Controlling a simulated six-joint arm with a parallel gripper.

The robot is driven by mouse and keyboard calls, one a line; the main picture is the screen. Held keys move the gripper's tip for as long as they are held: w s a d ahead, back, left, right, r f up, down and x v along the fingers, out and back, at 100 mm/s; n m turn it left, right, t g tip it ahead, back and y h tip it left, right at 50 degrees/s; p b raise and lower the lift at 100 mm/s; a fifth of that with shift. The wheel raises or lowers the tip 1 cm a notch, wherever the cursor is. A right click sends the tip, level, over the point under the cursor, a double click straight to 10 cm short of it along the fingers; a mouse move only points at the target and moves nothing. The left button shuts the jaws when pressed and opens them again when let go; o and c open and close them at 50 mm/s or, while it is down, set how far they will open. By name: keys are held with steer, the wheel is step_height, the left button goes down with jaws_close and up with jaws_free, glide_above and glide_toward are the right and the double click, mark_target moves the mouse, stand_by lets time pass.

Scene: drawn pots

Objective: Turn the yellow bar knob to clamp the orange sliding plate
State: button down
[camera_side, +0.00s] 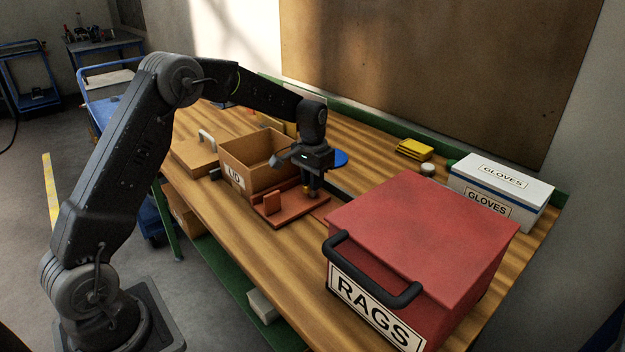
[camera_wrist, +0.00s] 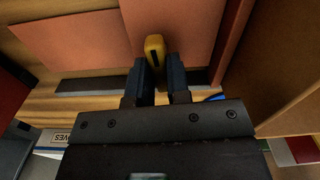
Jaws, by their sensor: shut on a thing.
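The yellow bar knob (camera_wrist: 154,47) shows in the wrist view between my fingertips, with a dark line along its top. My gripper (camera_wrist: 160,68) is shut on it from above. In the side view my gripper (camera_side: 312,188) points down at the fixture, and only a small bit of the knob (camera_side: 305,190) shows beside the fingers. The orange sliding plate (camera_side: 291,206) lies flat on the bench under my gripper, with an upright orange block at its left. It also shows in the wrist view (camera_wrist: 85,42). Whether the plate is clamped cannot be told.
An open cardboard box (camera_side: 235,165) marked LID stands close at the left of the plate. A large red RAGS box (camera_side: 420,240) with a black handle stands at the front right. A white GLOVES box (camera_side: 500,185) and yellow items (camera_side: 414,149) stand behind.

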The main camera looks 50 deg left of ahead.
steer(key=c, duration=1.1)
jaws_free()
step_height(320, 180, up, 14)
steer(key=shift+f, duration=0.1)
